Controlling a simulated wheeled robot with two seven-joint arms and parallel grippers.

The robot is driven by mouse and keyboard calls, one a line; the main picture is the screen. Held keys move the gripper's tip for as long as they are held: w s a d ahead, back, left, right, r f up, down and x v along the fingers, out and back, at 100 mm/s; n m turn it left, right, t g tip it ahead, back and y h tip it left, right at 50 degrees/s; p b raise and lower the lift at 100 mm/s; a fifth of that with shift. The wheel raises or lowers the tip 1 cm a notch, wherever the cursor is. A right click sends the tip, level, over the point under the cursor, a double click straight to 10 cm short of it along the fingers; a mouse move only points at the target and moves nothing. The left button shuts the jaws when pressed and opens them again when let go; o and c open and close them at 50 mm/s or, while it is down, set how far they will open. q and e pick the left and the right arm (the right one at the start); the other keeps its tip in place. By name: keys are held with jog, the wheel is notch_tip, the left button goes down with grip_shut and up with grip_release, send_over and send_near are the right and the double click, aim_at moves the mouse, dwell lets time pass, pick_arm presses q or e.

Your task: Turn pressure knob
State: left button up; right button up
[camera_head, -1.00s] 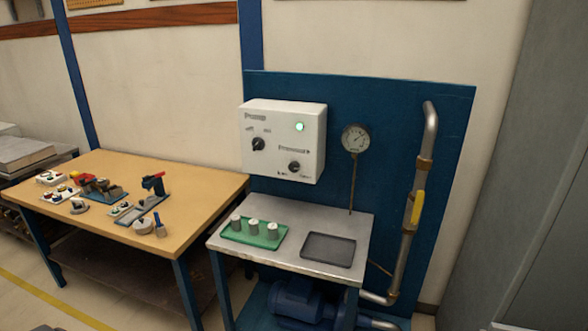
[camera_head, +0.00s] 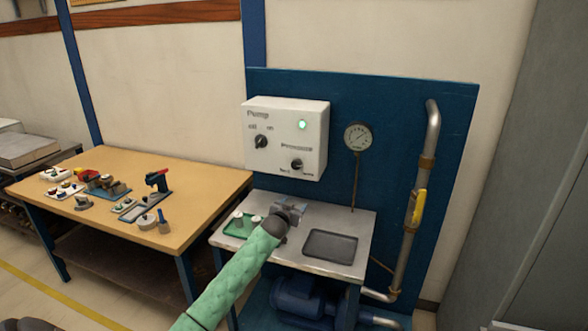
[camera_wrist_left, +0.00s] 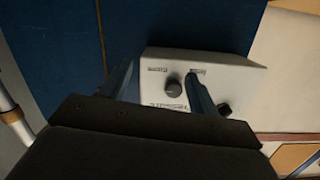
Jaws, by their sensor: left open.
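The pressure knob (camera_head: 297,164) is a small dark dial at the lower right of the white control box (camera_head: 258,174). My left gripper (camera_head: 291,209) is in front of and below the box, over the small metal bench, apart from the knob. In the left wrist view, my left gripper (camera_wrist_left: 160,84) is open and empty. The box appears upside down there, and the pressure knob (camera_wrist_left: 173,86) lies between the two fingers in the picture, closer to the right one. The pump knob (camera_head: 261,141) is at the upper left of the box. My right gripper is not in view.
A green lamp (camera_head: 302,125) is lit on the box. A round gauge (camera_head: 357,136) and a pipe with a yellow valve handle (camera_head: 419,207) stand to the right. The metal bench (camera_head: 358,228) holds a green tray (camera_head: 232,231) and an empty dark tray (camera_head: 330,233).

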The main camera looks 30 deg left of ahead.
pick_arm(q)
jog(key=t, duration=0.2)
send_near(295, 166)
jog(key=shift+y, duration=0.4)
jog(key=p+x, duration=0.1)
jog(key=x, duration=0.1)
jog(key=p+x, duration=0.1)
jog(key=x, duration=0.1)
jog(key=p+x, duration=0.1)
jog(key=x, duration=0.1)
jog(key=shift+w+d+r, duration=0.2)
jog(key=shift+w+r, duration=0.05)
jog(key=shift+w, duration=0.15)
jog(key=shift+w+a+f, duration=0.15)
jog(key=shift+w, duration=0.6)
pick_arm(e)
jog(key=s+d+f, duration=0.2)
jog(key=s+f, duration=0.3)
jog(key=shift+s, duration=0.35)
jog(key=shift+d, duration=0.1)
